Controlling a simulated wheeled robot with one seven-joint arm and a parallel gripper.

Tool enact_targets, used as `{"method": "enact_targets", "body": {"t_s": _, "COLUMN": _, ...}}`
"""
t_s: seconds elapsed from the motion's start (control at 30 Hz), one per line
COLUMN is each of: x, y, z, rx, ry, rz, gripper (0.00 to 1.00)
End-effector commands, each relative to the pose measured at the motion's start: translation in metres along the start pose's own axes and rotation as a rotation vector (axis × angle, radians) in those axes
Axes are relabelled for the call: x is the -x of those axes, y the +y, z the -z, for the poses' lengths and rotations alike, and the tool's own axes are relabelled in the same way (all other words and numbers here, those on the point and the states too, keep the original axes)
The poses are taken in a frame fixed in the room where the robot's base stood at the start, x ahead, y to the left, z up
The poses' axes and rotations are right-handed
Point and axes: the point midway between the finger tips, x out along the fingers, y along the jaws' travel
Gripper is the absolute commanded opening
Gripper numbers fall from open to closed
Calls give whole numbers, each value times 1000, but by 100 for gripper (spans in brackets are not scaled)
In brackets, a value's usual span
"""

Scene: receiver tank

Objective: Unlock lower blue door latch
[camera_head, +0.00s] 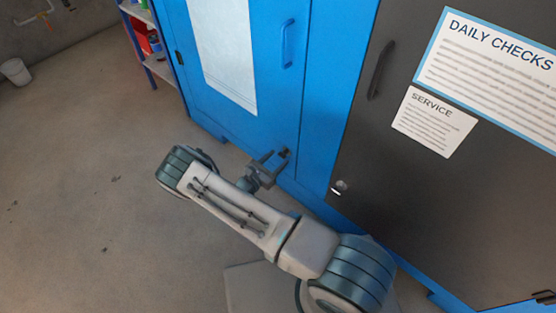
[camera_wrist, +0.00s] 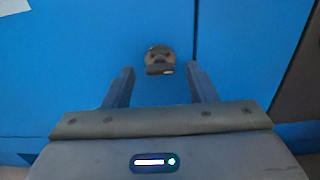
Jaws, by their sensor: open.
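The blue door (camera_head: 265,95) is closed, with a blue handle (camera_head: 287,44) high on it and a white sheet on its face. Its lower latch (camera_head: 285,153) is a small dark fitting near the bottom right of the door. In the wrist view the latch (camera_wrist: 159,60) is a round metal piece with a dark bar lying about level across it. My gripper (camera_head: 273,162) is open in front of the latch. In the wrist view my gripper (camera_wrist: 160,82) has one finger on each side, just below the latch. I see no finger touching it.
A dark grey door (camera_head: 400,180) with a handle (camera_head: 381,70), a lock (camera_head: 339,187) and paper notices stands to the right. A shelf (camera_head: 150,45) and a white bucket (camera_head: 15,71) are at the far left. The floor (camera_head: 80,200) at left is clear.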

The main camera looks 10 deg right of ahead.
Motion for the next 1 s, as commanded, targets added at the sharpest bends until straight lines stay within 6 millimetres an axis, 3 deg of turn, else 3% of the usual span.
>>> {"method": "enact_targets", "body": {"t_s": 0.17, "x": -12, "y": 0, "z": 0, "rx": 0, "ry": -1, "rz": 0, "gripper": 52}}
{"method": "enact_targets", "body": {"t_s": 0.43, "x": -13, "y": 0, "z": 0, "rx": 0, "ry": -1, "rz": 0, "gripper": 52}}
{"method": "enact_targets", "body": {"t_s": 0.47, "x": -13, "y": 0, "z": 0, "rx": 0, "ry": -1, "rz": 0, "gripper": 46}}
{"method": "enact_targets", "body": {"t_s": 0.6, "x": -13, "y": 0, "z": 0, "rx": 0, "ry": 0, "rz": 1, "gripper": 7}}
{"method": "enact_targets", "body": {"t_s": 1.0, "x": -13, "y": 0, "z": 0, "rx": 49, "ry": 0, "rz": 0, "gripper": 7}}
